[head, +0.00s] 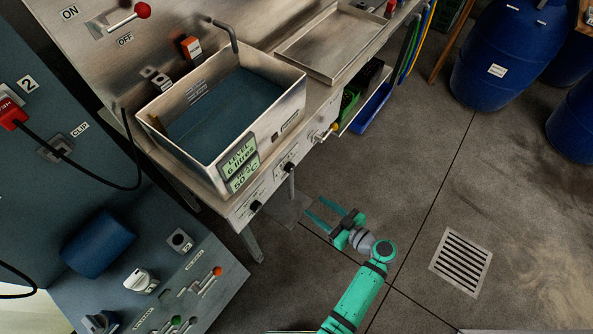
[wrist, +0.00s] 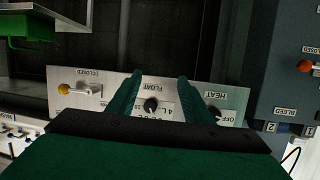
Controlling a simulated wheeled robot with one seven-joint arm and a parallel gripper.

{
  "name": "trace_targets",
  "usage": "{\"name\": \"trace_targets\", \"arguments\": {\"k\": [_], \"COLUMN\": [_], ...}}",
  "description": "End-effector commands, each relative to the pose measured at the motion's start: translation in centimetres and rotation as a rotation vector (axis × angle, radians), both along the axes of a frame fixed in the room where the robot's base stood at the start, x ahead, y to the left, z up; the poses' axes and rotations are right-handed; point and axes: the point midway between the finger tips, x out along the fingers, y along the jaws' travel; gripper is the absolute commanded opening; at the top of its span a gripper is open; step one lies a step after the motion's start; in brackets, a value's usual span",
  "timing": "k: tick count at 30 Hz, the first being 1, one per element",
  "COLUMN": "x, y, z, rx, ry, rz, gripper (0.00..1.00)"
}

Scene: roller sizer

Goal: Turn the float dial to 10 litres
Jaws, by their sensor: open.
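The float dial is a small black knob (wrist: 152,105) by the FLOAT label in the wrist view. In the head view it is the middle knob (head: 290,168) on the tank's front strip. Its pointer is too small to read. My gripper (head: 318,207) is open and empty, in front of the strip and apart from it. In the wrist view its two green fingers (wrist: 159,80) show on either side of the dial, not touching it. The tank's level display (head: 239,162) reads 6 litres, with 50 °C on the display below.
The black heat knob (head: 255,206) sits on one side of the float dial. A lever valve with a yellow end (wrist: 80,89), by a CLOSED label, sits on the other. The open steel tank (head: 287,88) holds dark liquid. Floor around my arm is clear.

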Motion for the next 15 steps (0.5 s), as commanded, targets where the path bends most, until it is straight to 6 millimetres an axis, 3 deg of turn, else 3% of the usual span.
{"name": "trace_targets", "arguments": {"k": [3,6,10,15], "x": [2.2,3.1,3.4,4.2], "y": [-0.4,-0.8,-0.9,0.1], "z": [4.0,6.5,8.1,8.4], "rx": [0.046,0.068,0.082,0.084], "ry": [-0.158,-0.260,-0.332,-0.348], "rz": [0.083,0.129,0.161,0.171], "gripper": [0.46,0.46,0.46,0.46]}}
